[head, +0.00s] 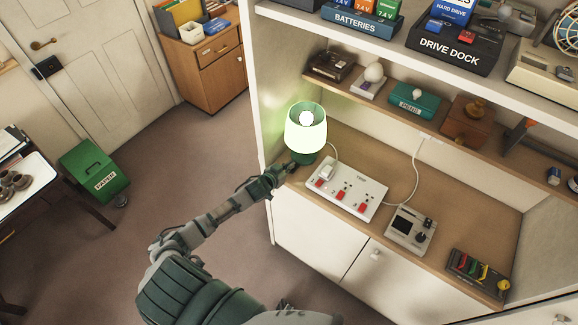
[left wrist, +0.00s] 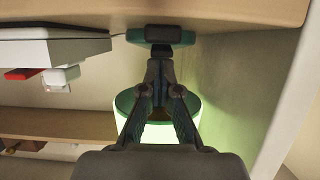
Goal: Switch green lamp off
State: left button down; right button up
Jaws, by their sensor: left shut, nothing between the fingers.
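The green lamp (head: 306,130) stands at the left end of the wooden counter in the head view, and its shade glows, so it is lit. My left gripper (head: 287,167) is shut and empty, with its fingertips close to the lamp's dark green base. In the left wrist view, which is upside down, the shut fingers (left wrist: 159,64) point at the lamp's base (left wrist: 160,35), and the glowing shade (left wrist: 123,103) shows behind them. I cannot tell whether the fingertips touch the base. My right gripper is not in view.
A white power strip (head: 343,192) with red switches and a plug lies right of the lamp. A grey device (head: 410,230) stands beyond it. A shelf (head: 440,118) runs behind and above the counter. The cabinet's side wall (head: 258,110) is close on the left.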

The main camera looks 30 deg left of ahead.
pick_arm(q)
jog(key=shift+f, duration=0.15)
jog(key=shift+f+b, duration=0.25)
jog(key=shift+b, duration=0.2)
jog(key=shift+s+d+f+t+b, duration=0.1)
jog(key=shift+f+t+b, duration=0.3)
jog(key=shift+b, duration=0.25)
jog(key=shift+r+p, duration=0.35)
jog(key=shift+r, duration=0.15)
jog(key=shift+r+p, duration=0.7)
jog(key=shift+p, duration=0.25)
jog(key=shift+r, duration=0.1)
